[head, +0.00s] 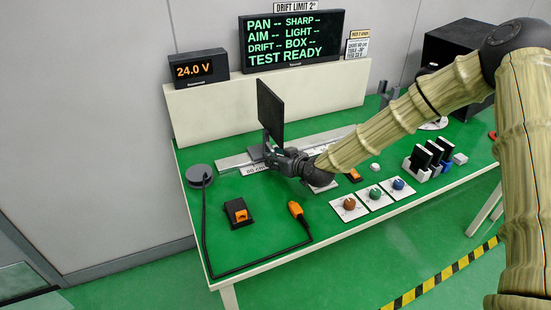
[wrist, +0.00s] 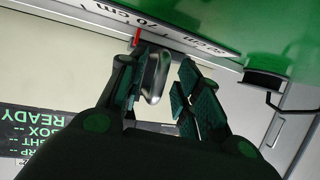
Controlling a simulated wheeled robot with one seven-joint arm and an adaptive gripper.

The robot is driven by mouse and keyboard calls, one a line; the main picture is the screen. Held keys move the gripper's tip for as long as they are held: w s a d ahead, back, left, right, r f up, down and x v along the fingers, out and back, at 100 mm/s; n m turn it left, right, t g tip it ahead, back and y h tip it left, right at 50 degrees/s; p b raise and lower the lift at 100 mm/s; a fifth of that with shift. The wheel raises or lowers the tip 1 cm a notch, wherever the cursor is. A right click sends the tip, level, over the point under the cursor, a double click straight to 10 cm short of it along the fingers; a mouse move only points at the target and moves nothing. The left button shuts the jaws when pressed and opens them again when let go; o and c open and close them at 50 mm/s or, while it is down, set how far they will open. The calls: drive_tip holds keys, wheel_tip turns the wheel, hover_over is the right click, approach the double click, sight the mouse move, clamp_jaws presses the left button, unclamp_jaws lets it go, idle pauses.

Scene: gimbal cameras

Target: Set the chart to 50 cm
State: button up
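The chart, a dark upright panel (head: 270,114), stands on a carriage on the grey rail (head: 322,137) along the back of the green bench. A scale strip runs in front of the rail, and a "60 cm" label (head: 255,169) shows. In the wrist view, a red pointer (wrist: 136,37) sits beside the "70 cm" label (wrist: 135,20); another label is too blurred to read surely. My gripper (head: 273,160) is at the carriage, below the chart. In the wrist view its fingers (wrist: 163,92) are open around a silver handle (wrist: 156,75), nearer the left finger, with a gap to the right one.
A screen (head: 293,42) reads "TEST READY", with blank PAN, SHARP, AIM, LIGHT, DRIFT and BOX values. In front are three knobs (head: 375,194), an orange connector (head: 296,210) on a black cable and a dark block (head: 239,214). Black modules (head: 430,153) stand at right.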

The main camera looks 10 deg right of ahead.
drive_tip(key=shift+d, duration=0.1)
drive_tip(key=v, duration=1.2)
drive_tip(key=shift+c, duration=0.3)
